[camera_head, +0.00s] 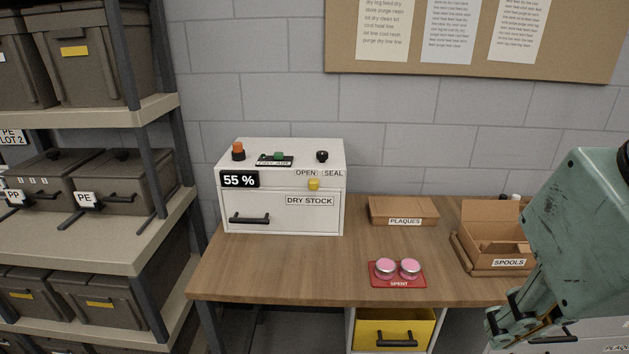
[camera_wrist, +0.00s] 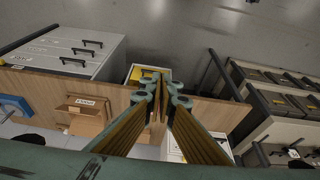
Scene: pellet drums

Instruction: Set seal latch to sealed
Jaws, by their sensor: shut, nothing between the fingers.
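The seal latch (camera_head: 313,184) is a small yellow tab on the front of the white dry stock box (camera_head: 270,211). It sits under the right end of the OPEN label (camera_head: 305,173), left of below the SEAL label (camera_head: 333,173). My gripper (camera_head: 505,320) is at the lower right of the head view, in front of the table's right part and well away from the latch. It is shut and empty. In the wrist view my gripper (camera_wrist: 160,88) points over the table. The latch cannot be made out there.
On the wooden table (camera_head: 300,275) are a red SPENT mat (camera_head: 398,282) with two pink-topped tins, a PLAQUES box (camera_head: 403,211) and an open SPOOLS box (camera_head: 490,225). A yellow drawer (camera_head: 395,330) is below. Shelves with bins (camera_head: 110,180) stand left. The table before the white box is clear.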

